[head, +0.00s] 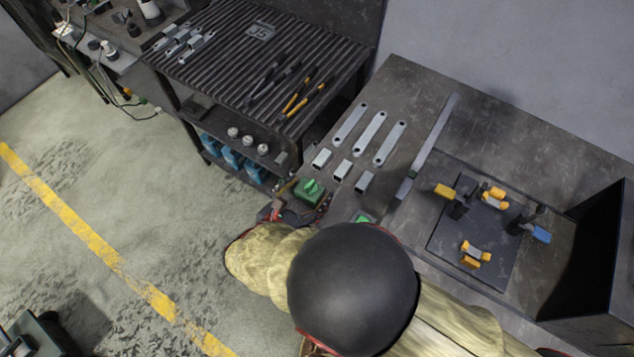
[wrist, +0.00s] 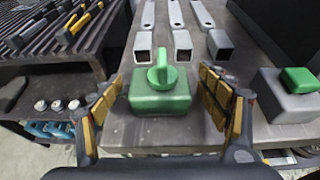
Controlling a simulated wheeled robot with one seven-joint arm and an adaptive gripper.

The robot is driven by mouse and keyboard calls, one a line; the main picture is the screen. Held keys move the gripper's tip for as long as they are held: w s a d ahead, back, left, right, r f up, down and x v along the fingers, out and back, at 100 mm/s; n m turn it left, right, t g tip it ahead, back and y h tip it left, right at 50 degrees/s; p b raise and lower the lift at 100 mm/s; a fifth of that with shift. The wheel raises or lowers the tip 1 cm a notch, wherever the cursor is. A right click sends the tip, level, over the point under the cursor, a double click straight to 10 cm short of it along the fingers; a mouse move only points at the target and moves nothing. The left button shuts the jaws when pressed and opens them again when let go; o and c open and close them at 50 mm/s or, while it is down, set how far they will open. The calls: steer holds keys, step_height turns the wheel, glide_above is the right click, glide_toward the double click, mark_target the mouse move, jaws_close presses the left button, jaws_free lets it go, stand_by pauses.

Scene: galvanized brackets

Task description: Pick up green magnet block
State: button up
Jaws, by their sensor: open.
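The green magnet block (head: 310,190) sits near the front edge of the dark metal table. My gripper (wrist: 162,82) is open, with one yellow-padded finger to the left of the block and one to the right. A gap shows on the right; the left finger's tip is close to the block's side, and I cannot tell if it touches. In the head view my gripper (head: 303,205) is at the table edge, partly hidden by my arm.
A grey block with a green top (wrist: 290,92) stands to the right, partly behind the right finger. Galvanized brackets (head: 369,134) and short square tubes (head: 342,169) lie behind the block. A ribbed bench (head: 240,60) with pliers is at left. A fixture plate (head: 470,235) is at right.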

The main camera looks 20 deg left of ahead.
steer(key=shift+w+f, duration=0.2)
steer(key=shift+w, duration=0.15)
steer(key=shift+s, duration=0.1)
steer(key=shift+c, duration=0.4)
steer(key=shift+r, duration=0.1)
steer(key=c, duration=1.8)
